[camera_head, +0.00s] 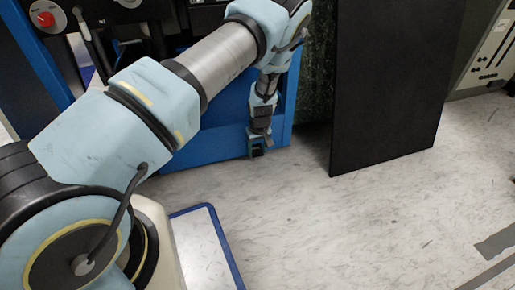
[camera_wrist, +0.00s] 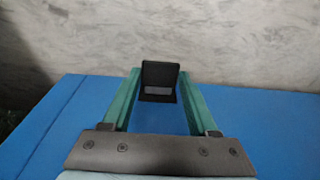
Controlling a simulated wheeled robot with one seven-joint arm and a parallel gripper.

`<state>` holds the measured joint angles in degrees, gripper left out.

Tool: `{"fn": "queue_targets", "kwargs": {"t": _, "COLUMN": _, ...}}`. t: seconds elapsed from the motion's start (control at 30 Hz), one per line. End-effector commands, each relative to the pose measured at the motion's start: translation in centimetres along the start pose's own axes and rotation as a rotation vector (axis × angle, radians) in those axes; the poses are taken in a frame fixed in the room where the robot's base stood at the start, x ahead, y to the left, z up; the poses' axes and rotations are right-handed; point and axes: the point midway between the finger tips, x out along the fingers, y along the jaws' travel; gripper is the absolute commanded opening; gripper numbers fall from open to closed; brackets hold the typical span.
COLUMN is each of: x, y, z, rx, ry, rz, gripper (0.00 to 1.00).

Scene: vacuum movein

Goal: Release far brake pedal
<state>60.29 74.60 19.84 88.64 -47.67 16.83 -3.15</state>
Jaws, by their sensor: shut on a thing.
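The black brake pedal (camera_wrist: 160,76) shows in the wrist view, standing out past the edge of a blue surface (camera_wrist: 50,125). My gripper (camera_wrist: 160,84) has its two green fingers on either side of the pedal and is shut on it. In the head view, my gripper (camera_head: 258,146) points down, low in front of the blue frame (camera_head: 226,140) near its bottom right corner. There the pedal is mostly hidden by the gripper and too small to make out clearly.
A large black panel (camera_head: 392,85) stands on the floor to the right of the gripper. A blue-edged white shape (camera_head: 205,245) lies low at the front. A red button (camera_head: 45,19) is at upper left.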

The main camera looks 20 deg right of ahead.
Motion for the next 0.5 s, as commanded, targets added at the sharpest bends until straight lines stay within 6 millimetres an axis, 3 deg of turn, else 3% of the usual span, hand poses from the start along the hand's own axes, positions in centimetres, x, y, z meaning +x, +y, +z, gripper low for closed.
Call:
{"fn": "queue_targets", "kwargs": {"t": 0.1, "x": -0.11, "y": 0.12, "z": -0.02, "rx": 0.002, "ry": 0.001, "rz": 0.002, "gripper": 0.0}}
{"fn": "queue_targets", "kwargs": {"t": 0.13, "x": -0.11, "y": 0.12, "z": -0.02, "rx": 0.002, "ry": 0.002, "rz": 0.002, "gripper": 0.6}}
{"fn": "queue_targets", "kwargs": {"t": 0.4, "x": -0.07, "y": 0.07, "z": -0.01, "rx": 0.001, "ry": 0.002, "rz": 0.001, "gripper": 0.9}}
{"fn": "queue_targets", "kwargs": {"t": 0.5, "x": -0.05, "y": 0.05, "z": -0.01, "rx": 0.001, "ry": 0.002, "rz": 0.001, "gripper": 0.9}}
